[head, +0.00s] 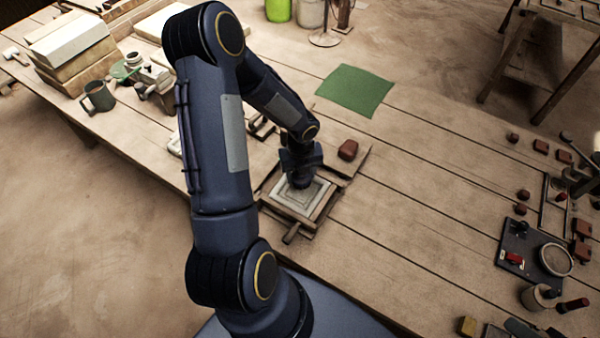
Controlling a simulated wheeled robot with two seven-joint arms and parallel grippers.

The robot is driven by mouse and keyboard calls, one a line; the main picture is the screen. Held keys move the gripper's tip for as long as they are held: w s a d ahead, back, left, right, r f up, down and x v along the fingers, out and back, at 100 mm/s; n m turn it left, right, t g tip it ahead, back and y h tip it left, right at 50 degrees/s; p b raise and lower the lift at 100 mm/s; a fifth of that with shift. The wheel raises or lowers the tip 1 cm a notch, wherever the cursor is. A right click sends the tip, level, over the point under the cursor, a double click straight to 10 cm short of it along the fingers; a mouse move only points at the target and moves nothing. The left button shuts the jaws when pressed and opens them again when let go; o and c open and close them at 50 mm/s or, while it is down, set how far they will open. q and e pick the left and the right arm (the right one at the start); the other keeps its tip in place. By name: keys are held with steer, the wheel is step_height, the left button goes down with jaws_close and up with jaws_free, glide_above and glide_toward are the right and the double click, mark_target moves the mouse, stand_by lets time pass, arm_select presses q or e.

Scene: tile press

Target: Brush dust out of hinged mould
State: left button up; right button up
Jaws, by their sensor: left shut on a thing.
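The hinged mould (289,211) lies open on the wooden table, a square wooden frame with a pale recessed panel. My left arm comes down over it, and my left gripper (301,184) is at the mould's upper part, pointing down. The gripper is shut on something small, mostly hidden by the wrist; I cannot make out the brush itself. A reddish-brown lump (348,149) sits on a flat wooden board (362,166) just behind the mould. My right gripper is not in view.
A green mat (354,90) lies behind the mould. A mug (97,97) and stacked blocks (72,48) stand at the left. A dark board (521,245), a round ring (556,260) and several red pieces lie at the right. The table between is clear.

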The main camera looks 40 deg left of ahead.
arm_select(q)
steer(key=shift+s+r+p, duration=0.15)
steer(key=shift+r+p, duration=1.9)
steer(key=shift+r, duration=0.55)
